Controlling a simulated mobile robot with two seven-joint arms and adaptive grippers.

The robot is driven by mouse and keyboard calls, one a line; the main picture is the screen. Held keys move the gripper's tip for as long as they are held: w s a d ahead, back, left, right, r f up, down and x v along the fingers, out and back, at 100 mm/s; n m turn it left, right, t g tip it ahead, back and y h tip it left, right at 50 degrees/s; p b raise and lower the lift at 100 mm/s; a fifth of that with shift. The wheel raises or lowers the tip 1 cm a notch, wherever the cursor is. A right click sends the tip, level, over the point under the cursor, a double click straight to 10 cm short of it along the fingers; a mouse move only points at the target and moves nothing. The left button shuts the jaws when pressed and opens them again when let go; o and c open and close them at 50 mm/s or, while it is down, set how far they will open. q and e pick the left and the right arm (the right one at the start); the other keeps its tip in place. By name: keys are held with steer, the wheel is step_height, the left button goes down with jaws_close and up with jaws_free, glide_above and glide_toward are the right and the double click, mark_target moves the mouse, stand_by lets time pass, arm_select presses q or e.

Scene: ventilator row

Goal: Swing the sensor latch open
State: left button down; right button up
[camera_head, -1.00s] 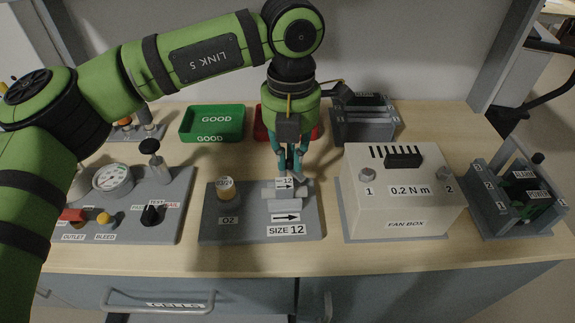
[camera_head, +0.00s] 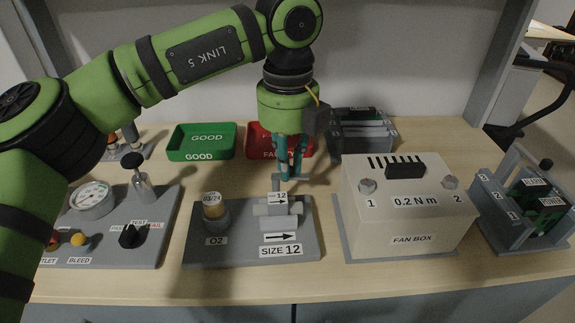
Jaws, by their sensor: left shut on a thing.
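The exact contact is small and partly hidden. My right gripper is out of view.
An O2 cell (camera_head: 213,207) stands on the plate's left. The fan box (camera_head: 405,210) is close on the right. Green GOOD (camera_head: 203,142) and red (camera_head: 265,143) trays sit behind. A gauge panel (camera_head: 120,250) is left, a grey rack (camera_head: 525,205) far right.

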arm_select(q)
steer(key=shift+w+n, duration=0.1)
steer(key=shift+n, duration=0.4)
steer(key=c, duration=1.2)
jaws_free()
steer(key=shift+r, duration=4.05)
